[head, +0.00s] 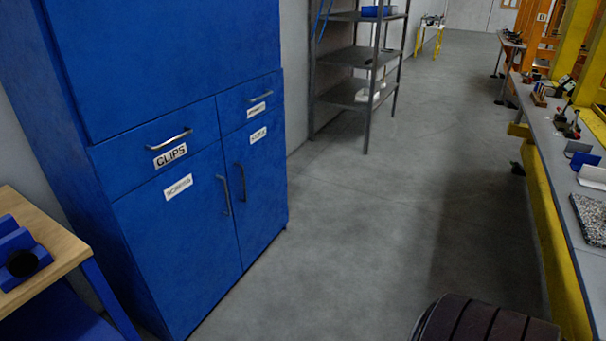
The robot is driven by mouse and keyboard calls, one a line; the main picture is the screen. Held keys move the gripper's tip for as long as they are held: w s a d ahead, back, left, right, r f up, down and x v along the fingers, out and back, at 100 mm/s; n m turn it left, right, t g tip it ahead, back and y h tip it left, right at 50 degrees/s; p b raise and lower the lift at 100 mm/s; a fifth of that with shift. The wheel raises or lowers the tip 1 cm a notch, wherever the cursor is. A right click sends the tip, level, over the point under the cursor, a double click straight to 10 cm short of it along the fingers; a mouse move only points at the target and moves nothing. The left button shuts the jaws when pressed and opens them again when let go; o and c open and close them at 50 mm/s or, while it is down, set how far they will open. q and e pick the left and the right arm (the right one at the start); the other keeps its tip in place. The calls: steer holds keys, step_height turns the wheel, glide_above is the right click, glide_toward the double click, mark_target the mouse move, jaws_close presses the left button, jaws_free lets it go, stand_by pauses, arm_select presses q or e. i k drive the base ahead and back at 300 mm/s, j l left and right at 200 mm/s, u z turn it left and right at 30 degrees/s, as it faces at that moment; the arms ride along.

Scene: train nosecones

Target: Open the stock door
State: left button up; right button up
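A blue cabinet (165,60) stands at the left in the head view. Its lower part has a left door (172,250) and a right door (262,200), both shut, each with an upright metal handle near the middle seam. Above them are a wide drawer (135,142) labelled CLIPS and a narrower drawer (236,113), both shut. The labels on the doors and the narrow drawer are too blurred to read surely, so I cannot tell which one says stock. Neither of my grippers is in view.
A wooden-topped workbench (50,250) with a blue part is at the lower left. A grey metal shelf (350,55) stands beyond the cabinet. A long grey bench (560,150) with yellow framing runs along the right.

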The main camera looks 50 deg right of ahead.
mark_target(255, 153)
steer(key=z, duration=1.25)
steer(key=i+l+u, duration=0.1)
steer(key=i, duration=0.4)
steer(key=i+l+u, duration=0.15)
steer(key=i+l, duration=0.15)
steer(key=i, duration=0.15)
steer(key=i+l+u, duration=0.1)
steer(key=i+l, duration=0.2)
steer(key=i, duration=0.15)
steer(key=i+l+u, duration=0.15)
steer(key=i+l, duration=0.15)
steer(key=i, duration=0.2)
